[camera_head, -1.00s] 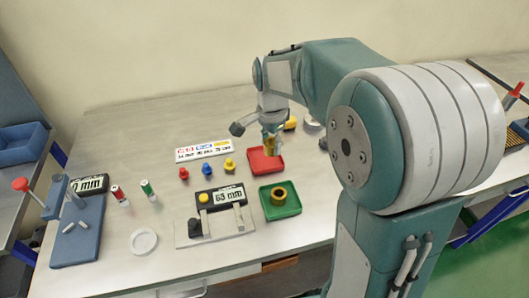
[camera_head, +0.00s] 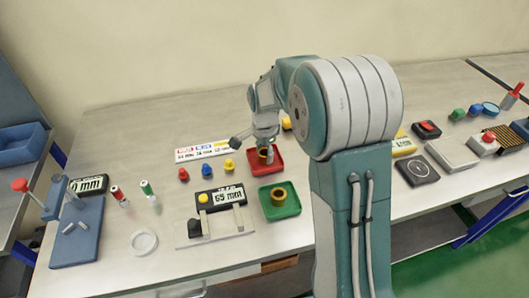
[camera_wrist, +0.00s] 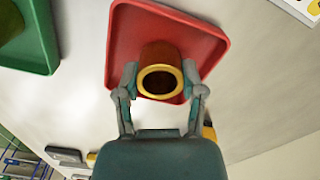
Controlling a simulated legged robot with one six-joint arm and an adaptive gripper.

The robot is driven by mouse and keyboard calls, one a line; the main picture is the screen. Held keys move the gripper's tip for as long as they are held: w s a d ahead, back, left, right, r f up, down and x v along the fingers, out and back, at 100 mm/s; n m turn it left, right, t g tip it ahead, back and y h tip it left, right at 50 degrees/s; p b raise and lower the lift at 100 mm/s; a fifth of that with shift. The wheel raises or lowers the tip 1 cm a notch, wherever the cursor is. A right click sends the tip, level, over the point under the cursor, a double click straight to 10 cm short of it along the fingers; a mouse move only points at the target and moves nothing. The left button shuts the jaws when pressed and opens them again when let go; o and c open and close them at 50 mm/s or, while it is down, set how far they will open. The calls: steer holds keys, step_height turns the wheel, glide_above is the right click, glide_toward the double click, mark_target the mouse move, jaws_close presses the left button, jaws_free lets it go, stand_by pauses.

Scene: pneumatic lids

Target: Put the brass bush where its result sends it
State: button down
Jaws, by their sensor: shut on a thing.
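My gripper (camera_head: 265,147) is shut on a brass bush (camera_head: 265,154), its fingers on either side of it. In the wrist view the bush (camera_wrist: 160,78) is a short gold ring with a dark bore, held over or in the red tray (camera_wrist: 119,60). I cannot tell whether it touches the tray floor. In the head view the red tray (camera_head: 281,168) lies right of the gauges. A second brass bush (camera_head: 278,197) sits in the green tray (camera_head: 293,208). A gauge (camera_head: 219,197) with a display reading about 65 mm stands left of the green tray.
A legend card (camera_head: 203,150) lies behind red, blue and yellow pegs. A blue stand (camera_head: 78,230) with a 0 mm display is at left, near a white ring (camera_head: 143,242). Black and grey devices (camera_head: 418,170) stand at right.

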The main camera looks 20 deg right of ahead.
steer(key=shift+f, duration=0.1)
steer(key=shift+c, duration=1)
jaws_free()
step_height(320, 180, up, 12)
steer(key=s+r+n+t, duration=0.3)
steer(key=s+r+n, duration=0.4)
steer(key=s, duration=0.6)
steer(key=s+f+n+t, duration=0.2)
steer(key=s+n, duration=0.4)
steer(key=s, duration=0.7)
steer(key=shift+n+t, duration=0.3)
